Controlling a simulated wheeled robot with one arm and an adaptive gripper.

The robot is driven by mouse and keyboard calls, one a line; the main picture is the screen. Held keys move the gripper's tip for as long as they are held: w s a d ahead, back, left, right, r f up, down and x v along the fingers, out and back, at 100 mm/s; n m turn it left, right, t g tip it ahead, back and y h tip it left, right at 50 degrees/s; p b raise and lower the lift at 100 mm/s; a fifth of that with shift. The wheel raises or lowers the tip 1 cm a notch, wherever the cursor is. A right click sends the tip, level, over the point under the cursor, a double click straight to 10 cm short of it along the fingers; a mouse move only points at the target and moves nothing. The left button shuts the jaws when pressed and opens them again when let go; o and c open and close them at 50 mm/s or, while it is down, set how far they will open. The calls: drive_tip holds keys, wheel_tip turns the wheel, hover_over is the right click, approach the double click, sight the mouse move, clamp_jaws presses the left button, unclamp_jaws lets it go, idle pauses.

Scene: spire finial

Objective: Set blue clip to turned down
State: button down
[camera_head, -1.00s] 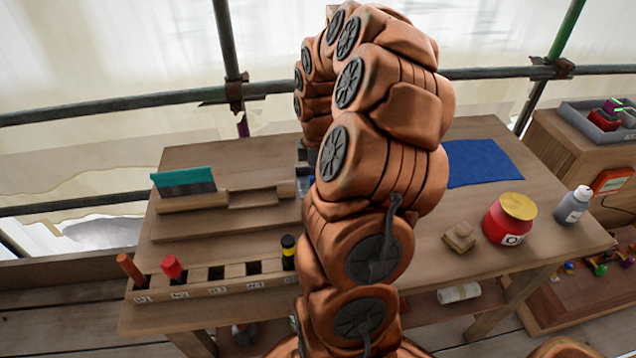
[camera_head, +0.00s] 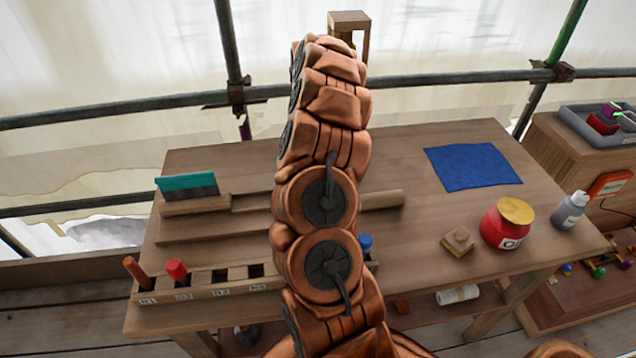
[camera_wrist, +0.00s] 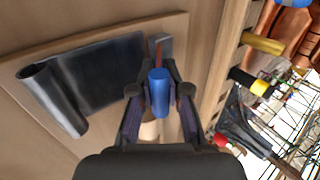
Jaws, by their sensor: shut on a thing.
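In the wrist view my gripper (camera_wrist: 159,92) is shut on a blue cylindrical piece, which I take for the blue clip (camera_wrist: 158,86). The clip lies between the two fingertips, with a thin orange-brown strip behind it. It stands at the right end of a dark grey sheet (camera_wrist: 100,75) on a wooden board (camera_wrist: 50,115). The sheet's left edge is rolled up (camera_wrist: 52,98). I cannot tell which way the clip is turned. In the head view my arm hides the gripper and the clip.
A rack (camera_head: 205,288) at the bench's front edge holds a red-capped tool (camera_head: 176,271) and a blue-capped one (camera_head: 365,243). A teal-backed scraper (camera_head: 187,186) lies left. A blue cloth (camera_head: 473,166), a wooden block (camera_head: 458,241) and a red jar (camera_head: 507,222) are right.

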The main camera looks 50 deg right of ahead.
drive_tip(key=shift+w+d+g+y+p, duration=0.25)
drive_tip(key=shift+g+y+p, duration=0.25)
drive_tip(key=shift+p, duration=0.8)
drive_tip(key=shift+f+g+y+p, duration=0.3)
drive_tip(key=shift+g+y+p, duration=0.15)
drive_tip(key=shift+p, duration=0.65)
drive_tip(key=c, duration=1.4)
unclamp_jaws()
drive_tip(key=shift+o, duration=0.2)
drive_tip(key=shift+a+t+h+b, duration=0.15)
drive_tip(key=shift+t+h+b, duration=0.15)
drive_tip(key=shift+b, duration=0.85)
